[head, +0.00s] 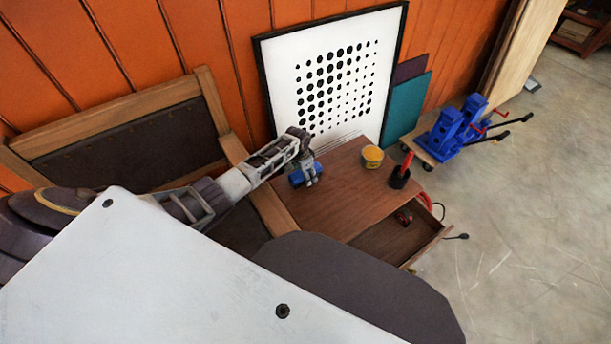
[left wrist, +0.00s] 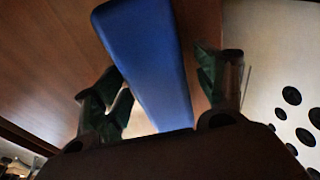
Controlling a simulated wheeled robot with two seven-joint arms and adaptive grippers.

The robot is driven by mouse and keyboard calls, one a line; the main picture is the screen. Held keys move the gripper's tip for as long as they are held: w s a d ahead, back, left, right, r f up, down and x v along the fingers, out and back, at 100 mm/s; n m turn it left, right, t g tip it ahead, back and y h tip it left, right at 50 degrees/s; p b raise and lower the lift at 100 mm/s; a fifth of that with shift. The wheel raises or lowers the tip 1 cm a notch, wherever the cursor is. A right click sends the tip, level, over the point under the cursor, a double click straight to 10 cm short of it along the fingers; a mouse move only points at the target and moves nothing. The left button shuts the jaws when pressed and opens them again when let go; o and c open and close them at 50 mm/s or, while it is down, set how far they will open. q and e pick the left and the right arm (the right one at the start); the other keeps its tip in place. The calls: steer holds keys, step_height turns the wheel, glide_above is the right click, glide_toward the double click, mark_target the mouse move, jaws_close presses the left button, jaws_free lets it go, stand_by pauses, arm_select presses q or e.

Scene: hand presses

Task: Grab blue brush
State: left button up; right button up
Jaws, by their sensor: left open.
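The blue brush (head: 297,178) lies on the wooden tabletop near the framed picture. In the head view my left gripper (head: 311,180) is over it and hides part of it. In the left wrist view the brush's long blue body (left wrist: 150,60) runs between the two open fingers of my left gripper (left wrist: 165,95). A gap shows between the brush and the right finger; I cannot tell whether the left finger touches it. My right gripper is not in view.
The small table (head: 345,205) also holds a yellow tub (head: 372,156) and a black holder with a red handle (head: 400,176). Its drawer (head: 405,240) is open with items inside. A wooden bench (head: 130,130) stands left. Blue presses (head: 458,130) stand on a cart at right.

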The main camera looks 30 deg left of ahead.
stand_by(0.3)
arm_select(q)
steer(key=c, duration=1.3)
steer(key=shift+r, duration=0.2)
steer(key=shift+r, duration=0.35)
step_height(320, 180, up, 6)
steer(key=shift+f+p, duration=0.1)
steer(key=shift+p, duration=1.15)
steer(key=shift+r+p, duration=0.4)
steer(key=shift+r, duration=1.15)
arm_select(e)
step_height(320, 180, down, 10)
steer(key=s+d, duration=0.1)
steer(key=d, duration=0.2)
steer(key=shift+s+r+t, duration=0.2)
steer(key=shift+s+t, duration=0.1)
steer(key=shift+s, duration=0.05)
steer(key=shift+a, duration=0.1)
